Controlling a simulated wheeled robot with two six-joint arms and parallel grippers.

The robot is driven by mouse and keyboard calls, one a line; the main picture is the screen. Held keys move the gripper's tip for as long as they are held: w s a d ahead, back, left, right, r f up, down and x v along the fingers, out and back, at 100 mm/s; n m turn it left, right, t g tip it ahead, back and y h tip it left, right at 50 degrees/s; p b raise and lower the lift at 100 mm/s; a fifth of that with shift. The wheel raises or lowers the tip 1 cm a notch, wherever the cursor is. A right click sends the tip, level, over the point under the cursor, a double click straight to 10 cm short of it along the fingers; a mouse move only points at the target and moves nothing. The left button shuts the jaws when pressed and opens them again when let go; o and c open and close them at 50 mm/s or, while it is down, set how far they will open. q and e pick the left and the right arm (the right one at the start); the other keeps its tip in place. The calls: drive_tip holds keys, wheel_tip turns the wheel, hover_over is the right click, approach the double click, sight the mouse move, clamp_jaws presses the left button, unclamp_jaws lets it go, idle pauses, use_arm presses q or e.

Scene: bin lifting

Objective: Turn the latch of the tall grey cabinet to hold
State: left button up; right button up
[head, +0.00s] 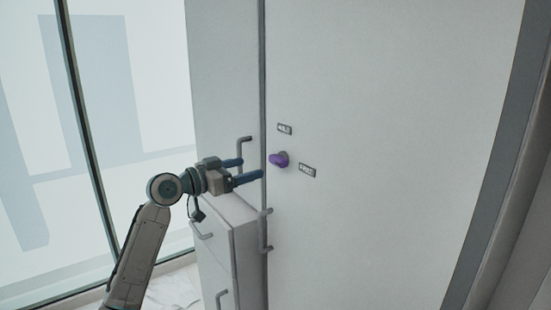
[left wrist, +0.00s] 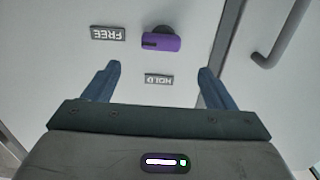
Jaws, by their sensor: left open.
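The tall grey cabinet (head: 390,130) has a purple latch (head: 279,159) on its door. The latch also shows in the left wrist view (left wrist: 162,43), where its bar lies level and its dark-marked end is on the side of the FREE label (left wrist: 108,33). The HOLD label (left wrist: 158,80) reads upside down there; in the head view the HOLD label (head: 285,129) is above the latch and the FREE label (head: 307,170) to its lower right. My left gripper (head: 250,169) is open and empty, left of the latch and apart from it. My right gripper is out of view.
A lower cabinet (head: 222,235) with bar handles stands at the left, below my left gripper. A bar handle (head: 265,230) is on the tall cabinet's door edge, and another handle (head: 243,150) is close behind the gripper. A glazed wall (head: 110,90) is at far left.

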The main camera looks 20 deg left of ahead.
sight(274, 161)
use_arm(q)
drive_tip(key=p+x, duration=0.3)
drive_tip(key=x, duration=0.4)
drive_tip(key=shift+w+d, duration=0.15)
drive_tip(key=shift+w, duration=0.2)
drive_tip(key=shift+w+d, duration=0.4)
drive_tip(key=shift+w, duration=0.05)
drive_tip(key=shift+w+d+f, duration=0.1)
drive_tip(key=shift+c, duration=0.2)
drive_tip(key=c, duration=0.9)
